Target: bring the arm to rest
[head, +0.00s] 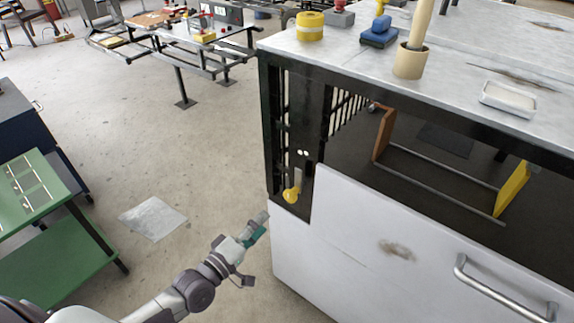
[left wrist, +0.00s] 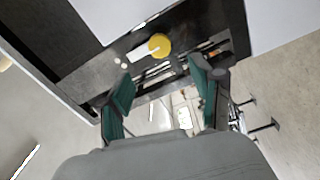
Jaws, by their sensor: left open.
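My left arm reaches in from the bottom left of the head view. Its left gripper (head: 258,227) is beside the left front corner of the white and black bench cabinet (head: 380,230). In the left wrist view the left gripper (left wrist: 161,84) has its two green-lined fingers spread apart, with nothing held between them. A lever with a yellow knob (head: 291,194) sits on the cabinet's black end panel, above and right of the gripper. The yellow knob (left wrist: 159,46) also shows beyond the fingertips in the wrist view, apart from them. My right gripper is in neither view.
The cabinet top holds a yellow tape roll (head: 310,26), a blue block (head: 379,33), a tan cup (head: 410,60) with a rod, and a white tray (head: 508,98). A green table (head: 40,260) stands at the left. Open floor (head: 150,130) lies between.

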